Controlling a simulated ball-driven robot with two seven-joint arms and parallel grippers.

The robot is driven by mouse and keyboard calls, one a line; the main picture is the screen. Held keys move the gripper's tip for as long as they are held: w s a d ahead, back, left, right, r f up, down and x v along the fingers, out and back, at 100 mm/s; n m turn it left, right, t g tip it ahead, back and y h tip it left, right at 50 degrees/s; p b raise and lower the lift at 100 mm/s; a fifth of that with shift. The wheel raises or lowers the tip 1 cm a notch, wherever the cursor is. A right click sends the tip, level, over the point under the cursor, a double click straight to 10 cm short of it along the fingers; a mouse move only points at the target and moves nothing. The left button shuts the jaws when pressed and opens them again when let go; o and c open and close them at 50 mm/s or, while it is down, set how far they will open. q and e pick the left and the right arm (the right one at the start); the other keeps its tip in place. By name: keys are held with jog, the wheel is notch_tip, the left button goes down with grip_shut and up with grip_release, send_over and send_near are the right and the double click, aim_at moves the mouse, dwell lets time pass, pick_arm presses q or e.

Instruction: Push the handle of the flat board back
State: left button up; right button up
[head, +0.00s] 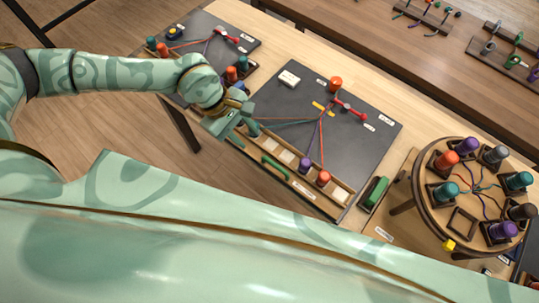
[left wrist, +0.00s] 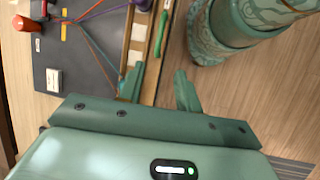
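The flat board (head: 283,100) is a dark panel on the table with coloured cords running over it. A green bar handle (head: 274,167) sits at its front wooden rail. It also shows in the left wrist view as a green handle (left wrist: 158,35), beyond my fingers. A red lever (head: 349,108) lies near the board's back right. My left gripper (head: 246,134) is at the board's front left corner, left of the green handle and apart from it. In the left wrist view my left gripper (left wrist: 158,88) has its fingers spread with nothing between them. My right gripper is out of view.
A second dark board (head: 196,26) stands at the back left. A round stand (head: 433,215) with several bobbins is at the right. A green object (head: 375,192) lies beside the flat board's right front. Open floor lies in front of the table.

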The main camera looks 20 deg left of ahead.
pick_arm(q)
jog(key=b, duration=0.1)
send_near(278, 155)
jog(key=s+d+f, duration=0.1)
jog(key=s+f, duration=0.1)
jog(key=s, duration=0.1)
jog(key=s+d+f, duration=0.1)
jog(key=shift+s+d, duration=0.25)
jog(key=shift+d, duration=0.05)
grip_shut()
jog(key=w+b, duration=0.1)
jog(key=w+d+b, duration=0.1)
jog(key=w, duration=0.1)
jog(key=w+b, duration=0.1)
jog(key=shift+w+d+f, duration=0.2)
jog(key=shift+d, duration=0.1)
jog(key=shift+w+r, duration=0.1)
jog(key=shift+r, duration=0.2)
